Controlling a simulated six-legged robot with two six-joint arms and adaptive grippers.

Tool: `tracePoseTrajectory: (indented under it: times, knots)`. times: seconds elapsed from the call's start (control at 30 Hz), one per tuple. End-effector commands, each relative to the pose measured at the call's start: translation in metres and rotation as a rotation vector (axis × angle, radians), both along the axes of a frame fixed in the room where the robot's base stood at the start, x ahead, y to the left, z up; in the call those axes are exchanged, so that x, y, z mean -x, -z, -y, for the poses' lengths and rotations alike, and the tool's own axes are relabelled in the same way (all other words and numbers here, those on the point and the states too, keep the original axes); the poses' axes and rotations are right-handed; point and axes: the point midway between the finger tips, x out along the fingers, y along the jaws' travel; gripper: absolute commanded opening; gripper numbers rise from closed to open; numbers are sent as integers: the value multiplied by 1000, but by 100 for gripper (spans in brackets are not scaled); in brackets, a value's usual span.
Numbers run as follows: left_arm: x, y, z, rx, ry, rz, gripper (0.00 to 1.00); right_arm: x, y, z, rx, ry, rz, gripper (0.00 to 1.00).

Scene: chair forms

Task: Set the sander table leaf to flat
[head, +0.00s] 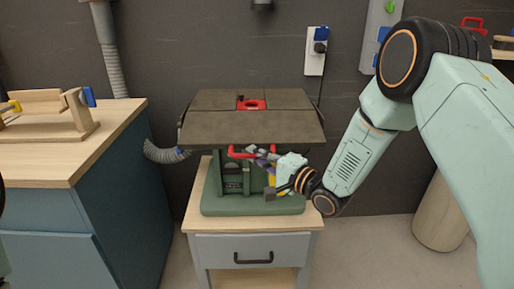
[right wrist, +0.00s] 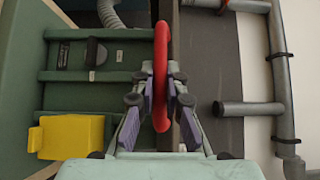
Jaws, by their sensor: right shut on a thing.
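The green sander (head: 232,178) stands on a small cabinet in the head view, with a dark grey table top. Its front leaf (head: 250,130) meets the rear part at a straight crease and looks close to level; its exact tilt is hard to judge. A red bar handle (head: 236,153) sits under the leaf's front edge. It runs upright through the right wrist view (right wrist: 160,60). My right gripper (head: 258,153) reaches in from the right below the leaf. Its purple-padded fingers (right wrist: 160,98) are closed around the red handle. My left gripper is out of view.
A blue workbench (head: 120,190) with a wooden jig (head: 50,112) stands left. The wooden-topped cabinet (head: 250,250) holds the sander. A grey hose (head: 165,153) is left of the sander, a yellow box (right wrist: 72,137) on its front. A round wooden bin (head: 440,215) stands right.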

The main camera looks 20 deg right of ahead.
Motion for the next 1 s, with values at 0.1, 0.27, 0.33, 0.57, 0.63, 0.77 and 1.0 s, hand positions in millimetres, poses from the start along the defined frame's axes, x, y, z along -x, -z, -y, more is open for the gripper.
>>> tracePoseTrajectory:
  times: [0.1,0.27,0.33,0.57,0.63,0.77,1.0]
  knots:
    - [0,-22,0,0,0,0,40,0,-19,0,-15,0,-37,0]
    - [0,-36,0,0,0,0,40,2,-29,-1,-31,0,-91,0]
    - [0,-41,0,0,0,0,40,2,-32,-1,-30,0,-89,0]
    - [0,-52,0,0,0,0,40,3,-42,-1,-30,1,-85,0]
    - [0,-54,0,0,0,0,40,3,-44,-1,-30,1,-85,0]
    - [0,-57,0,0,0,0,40,3,-47,-1,-30,1,-84,0]
    - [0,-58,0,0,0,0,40,2,-49,-1,-31,2,-83,0]
